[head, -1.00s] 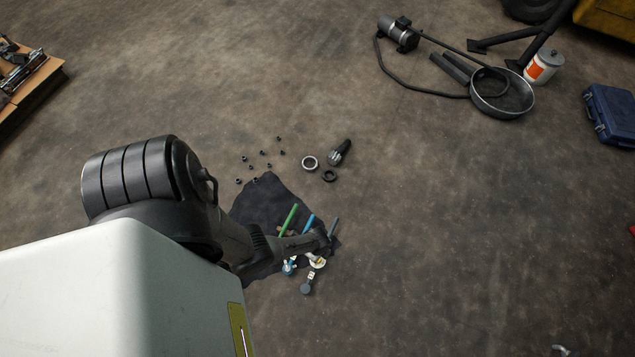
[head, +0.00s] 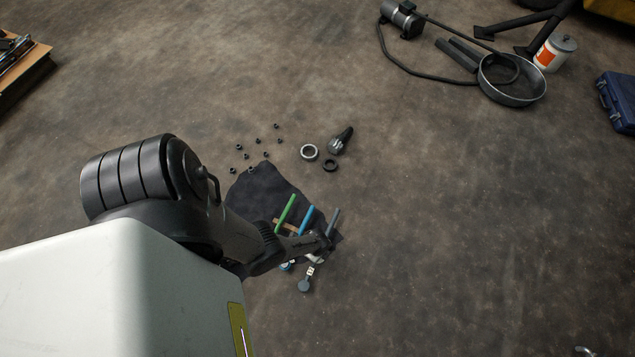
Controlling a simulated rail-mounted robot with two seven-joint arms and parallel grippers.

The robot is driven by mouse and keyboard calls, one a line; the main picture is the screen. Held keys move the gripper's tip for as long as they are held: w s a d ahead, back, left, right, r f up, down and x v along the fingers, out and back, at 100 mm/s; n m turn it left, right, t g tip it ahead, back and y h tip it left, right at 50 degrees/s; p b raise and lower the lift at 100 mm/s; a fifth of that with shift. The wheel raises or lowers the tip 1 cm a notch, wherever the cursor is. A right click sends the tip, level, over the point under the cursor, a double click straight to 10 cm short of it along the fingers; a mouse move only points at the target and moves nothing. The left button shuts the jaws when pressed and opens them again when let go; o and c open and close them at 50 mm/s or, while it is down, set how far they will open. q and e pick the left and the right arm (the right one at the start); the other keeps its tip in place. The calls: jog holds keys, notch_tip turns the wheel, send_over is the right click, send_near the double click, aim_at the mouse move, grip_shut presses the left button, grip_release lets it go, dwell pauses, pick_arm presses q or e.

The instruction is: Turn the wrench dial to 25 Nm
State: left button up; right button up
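Several tools with coloured handles lie on a black cloth (head: 262,190) on the floor: a green one (head: 285,211), a blue one (head: 307,219) and a grey one (head: 333,223). Below them a tool end with a round grey disc (head: 304,286) and small white marked parts show. I cannot make out a dial scale or any number. My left gripper (head: 322,245) is over the lower part of these tools, close to the grey handle. It hides their middles, and I cannot tell whether it touches one or how far its fingers are apart. My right gripper is not in view.
Several small dark nuts (head: 257,141), a metal ring (head: 309,152), a black ring (head: 330,165) and a dark tool (head: 341,140) lie above the cloth. A metal pan (head: 512,98), white-orange canister (head: 553,52) and blue case (head: 621,100) are farther right. The floor right of the cloth is clear.

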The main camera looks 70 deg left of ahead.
pick_arm(q)
jog(key=shift+f, duration=0.45)
jog(key=shift+c, duration=0.5)
jog(key=c, duration=0.8)
jog(key=shift+c, duration=0.2)
